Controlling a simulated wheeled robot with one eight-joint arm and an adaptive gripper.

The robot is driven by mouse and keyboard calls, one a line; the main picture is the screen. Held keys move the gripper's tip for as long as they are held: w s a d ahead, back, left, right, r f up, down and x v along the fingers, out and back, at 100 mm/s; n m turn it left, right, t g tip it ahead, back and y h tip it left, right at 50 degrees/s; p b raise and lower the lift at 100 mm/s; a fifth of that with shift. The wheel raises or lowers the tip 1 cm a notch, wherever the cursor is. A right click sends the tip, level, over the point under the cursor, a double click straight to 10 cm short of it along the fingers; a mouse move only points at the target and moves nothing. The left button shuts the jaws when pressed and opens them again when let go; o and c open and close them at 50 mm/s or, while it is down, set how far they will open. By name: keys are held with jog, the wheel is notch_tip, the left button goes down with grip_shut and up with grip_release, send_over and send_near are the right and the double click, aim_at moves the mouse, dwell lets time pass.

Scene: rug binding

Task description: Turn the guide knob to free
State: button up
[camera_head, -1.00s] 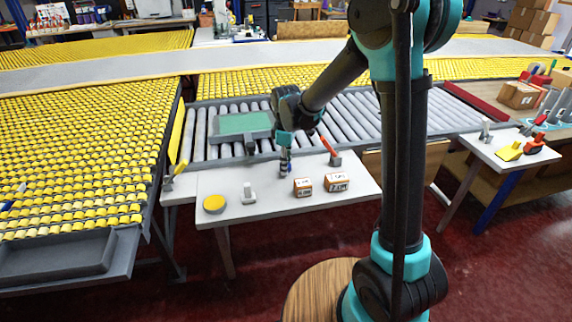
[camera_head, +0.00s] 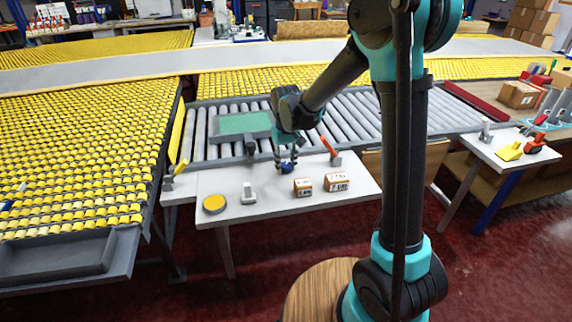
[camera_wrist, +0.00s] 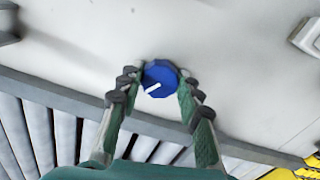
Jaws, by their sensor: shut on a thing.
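The guide knob (camera_wrist: 162,73) is a round blue knob with a white pointer line. It sits on the white table top, and in the head view its blue body shows at the fingertips (camera_head: 287,169). In the wrist view the white line slants toward the lower left of the knob. My gripper (camera_head: 286,166) points down over the table, and its fingers stand on both sides of the knob in the wrist view (camera_wrist: 158,82). It is shut on the knob. No marking for free or locked is readable around it.
On the table (camera_head: 232,182) are a yellow disc (camera_head: 214,204), a white-grey switch-like piece (camera_head: 248,194), two small cartons (camera_head: 303,187) (camera_head: 337,182) and a red-handled lever (camera_head: 328,146). A roller conveyor (camera_head: 350,115) with a green-topped plate (camera_head: 243,123) lies behind.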

aim_at(286, 164)
jog(key=m, duration=0.5)
jog(key=shift+m, duration=0.3)
jog(key=m, duration=0.5)
jog(key=shift+m, duration=0.3)
jog(key=o, duration=1.2)
jog(key=shift+c, duration=0.2)
notch_tip(286, 164, up, 12)
